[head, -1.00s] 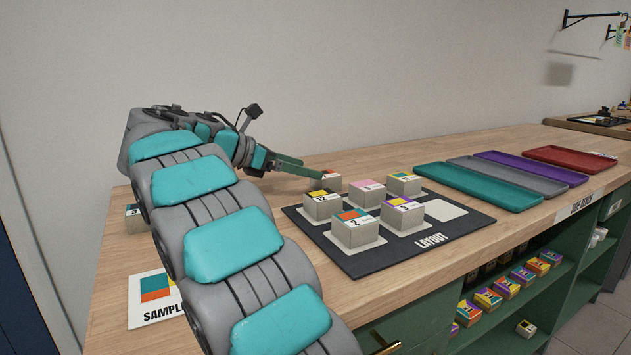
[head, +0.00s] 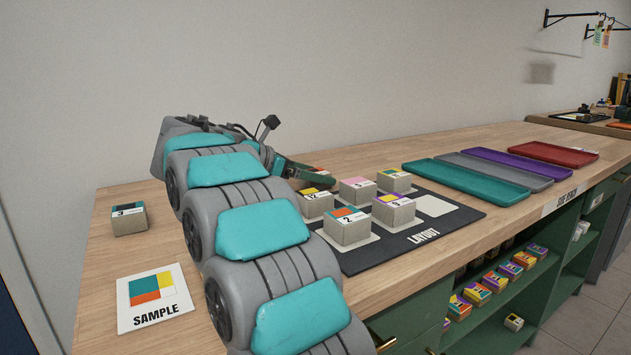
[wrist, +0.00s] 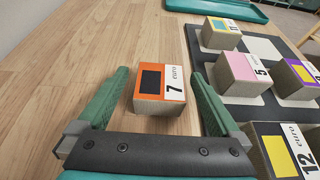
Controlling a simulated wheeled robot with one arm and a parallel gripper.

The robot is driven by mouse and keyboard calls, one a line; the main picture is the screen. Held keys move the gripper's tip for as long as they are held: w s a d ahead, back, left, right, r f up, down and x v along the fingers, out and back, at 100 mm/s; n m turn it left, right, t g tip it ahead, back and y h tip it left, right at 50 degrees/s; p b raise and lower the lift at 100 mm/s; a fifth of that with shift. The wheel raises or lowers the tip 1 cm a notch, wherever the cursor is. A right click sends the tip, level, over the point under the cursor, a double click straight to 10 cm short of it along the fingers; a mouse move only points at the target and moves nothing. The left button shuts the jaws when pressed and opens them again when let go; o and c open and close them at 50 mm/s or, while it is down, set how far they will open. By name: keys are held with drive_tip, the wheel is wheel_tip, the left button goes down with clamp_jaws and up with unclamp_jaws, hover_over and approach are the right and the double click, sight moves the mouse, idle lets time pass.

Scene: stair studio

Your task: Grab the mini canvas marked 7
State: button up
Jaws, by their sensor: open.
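The mini canvas marked 7 (wrist: 160,88) is a grey block with an orange top, a dark square and a white strip reading "7 euro". In the wrist view it stands on the wooden top between the two green fingers of my gripper (wrist: 160,76). The fingers are open, one on each side, with a gap at the left finger; the right finger is close to the block, and I cannot tell whether it touches. In the head view my gripper (head: 312,176) is behind the layout blocks, and canvas 7 is mostly hidden.
The black layout mat (head: 440,228) is right of canvas 7 and carries several blocks, including 12 (head: 315,203), 2 (head: 347,228) and pink 5 (head: 357,190). Another block (head: 129,218) and the sample card (head: 155,297) lie left. Trays, including a teal one (head: 465,184), lie farther right.

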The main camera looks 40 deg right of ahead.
drive_tip(key=c, duration=1.4)
drive_tip(key=shift+o, duration=0.2)
drive_tip(key=shift+r, duration=0.1)
